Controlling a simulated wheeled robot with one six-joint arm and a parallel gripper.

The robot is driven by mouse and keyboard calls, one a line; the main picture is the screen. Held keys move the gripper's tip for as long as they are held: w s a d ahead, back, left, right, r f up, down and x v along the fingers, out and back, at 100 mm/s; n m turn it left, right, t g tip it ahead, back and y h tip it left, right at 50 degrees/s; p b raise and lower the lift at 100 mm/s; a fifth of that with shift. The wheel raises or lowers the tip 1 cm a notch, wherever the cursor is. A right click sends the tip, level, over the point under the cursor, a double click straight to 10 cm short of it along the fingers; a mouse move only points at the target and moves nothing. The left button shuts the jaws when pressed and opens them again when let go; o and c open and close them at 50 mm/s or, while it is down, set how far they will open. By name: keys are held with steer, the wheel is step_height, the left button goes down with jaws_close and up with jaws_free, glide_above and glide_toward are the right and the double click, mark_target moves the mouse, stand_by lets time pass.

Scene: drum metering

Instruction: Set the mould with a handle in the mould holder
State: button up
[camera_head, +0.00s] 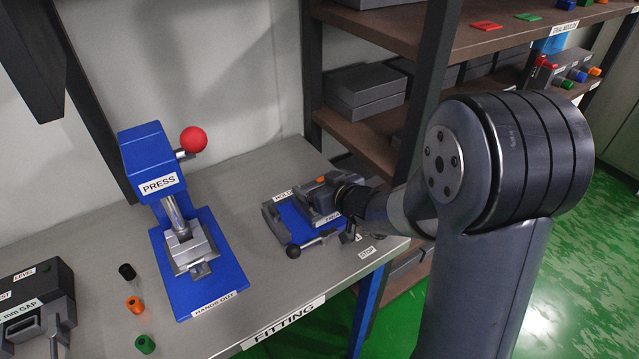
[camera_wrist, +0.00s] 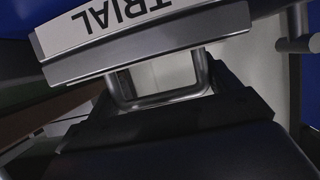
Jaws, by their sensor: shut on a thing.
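The mould (camera_wrist: 140,30) is a grey block with a white plate reading TRIAL, filling the top of the wrist view. Its bent metal handle (camera_wrist: 203,72) reaches toward my gripper (camera_wrist: 165,110), whose dark jaws are shut on the handle. The mould holder (camera_head: 287,215), a blue base with grey rails and a black-knobbed clamp lever, lies on the bench at its right end. In the head view the mould (camera_head: 318,198) is over the holder's right part, partly hidden by my gripper (camera_head: 345,186). I cannot tell whether it is fully seated.
A blue press (camera_head: 155,160) with a red knob stands left of the holder. Small black, orange and green pieces (camera_head: 135,305) and a dark gauge block (camera_head: 35,305) are farther left. A brown shelf rack (camera_head: 365,125) with grey boxes stands behind. Bare bench (camera_head: 265,285) lies in front.

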steer(key=o, duration=1.5)
steer(key=shift+o, duration=0.6)
steer(key=shift+s+f, duration=0.1)
steer(key=shift+f, duration=0.15)
steer(key=p+v, duration=0.1)
steer(key=v, duration=1)
steer(key=b+x, duration=0.1)
steer(key=x, duration=1)
steer(key=shift+r, duration=0.4)
